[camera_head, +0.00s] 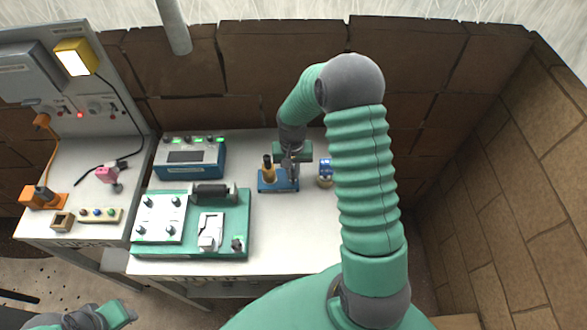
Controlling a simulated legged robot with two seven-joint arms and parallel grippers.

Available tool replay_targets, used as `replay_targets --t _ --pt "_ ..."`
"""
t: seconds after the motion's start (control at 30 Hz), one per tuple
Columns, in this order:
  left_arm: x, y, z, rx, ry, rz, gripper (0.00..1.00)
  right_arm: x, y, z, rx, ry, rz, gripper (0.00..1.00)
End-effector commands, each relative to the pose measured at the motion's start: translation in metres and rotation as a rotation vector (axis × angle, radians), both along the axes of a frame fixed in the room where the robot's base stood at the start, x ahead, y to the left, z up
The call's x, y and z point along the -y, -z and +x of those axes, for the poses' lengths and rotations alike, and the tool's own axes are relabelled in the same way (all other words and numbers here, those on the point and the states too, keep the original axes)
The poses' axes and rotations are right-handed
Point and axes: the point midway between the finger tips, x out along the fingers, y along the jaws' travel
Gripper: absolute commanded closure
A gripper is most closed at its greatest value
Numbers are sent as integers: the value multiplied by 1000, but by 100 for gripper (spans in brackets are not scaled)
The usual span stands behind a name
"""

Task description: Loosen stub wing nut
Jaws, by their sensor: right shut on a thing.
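A small blue base (266,188) sits near the middle of the white table. A tan post with a dark top (268,168) stands upright on its left part. My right gripper (290,175) reaches down from above over the right part of the blue base. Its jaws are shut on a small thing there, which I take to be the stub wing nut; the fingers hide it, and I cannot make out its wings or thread. My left gripper (122,314) shows only in part at the bottom left edge, away from the table; its jaws cannot be made out.
A blue and tan piece (325,174) stands just right of the gripper. A teal box (190,158) and a green panel with knobs (180,248) lie to the left. A side bench (60,222) holds orange and pink items. The table's front centre (295,240) is clear.

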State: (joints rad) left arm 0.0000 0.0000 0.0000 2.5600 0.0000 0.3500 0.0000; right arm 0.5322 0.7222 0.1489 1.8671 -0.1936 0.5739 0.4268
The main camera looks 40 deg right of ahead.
Motion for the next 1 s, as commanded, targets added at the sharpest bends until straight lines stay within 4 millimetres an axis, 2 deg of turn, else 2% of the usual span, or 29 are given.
replay_targets --t 0.03,0.67,0.8,0.83,0.9,0.97,1.0 --pt "0 -6 0 0 0 0 64 -7 -3 5 9 -61 8 100" --pt "0 -44 0 0 0 0 64 -10 -6 8 22 -771 2 100" --pt "0 -40 0 0 0 0 64 -11 -3 8 22 -761 2 100" --pt "0 -40 0 0 0 0 64 -11 -3 8 21 -760 1 88" --pt "0 -40 0 0 0 0 64 -11 -3 8 21 -759 1 79" --pt "0 -39 0 0 0 0 64 -10 -3 7 20 -759 1 73" --pt "0 -39 0 0 0 0 64 -9 -3 7 18 -758 1 73"
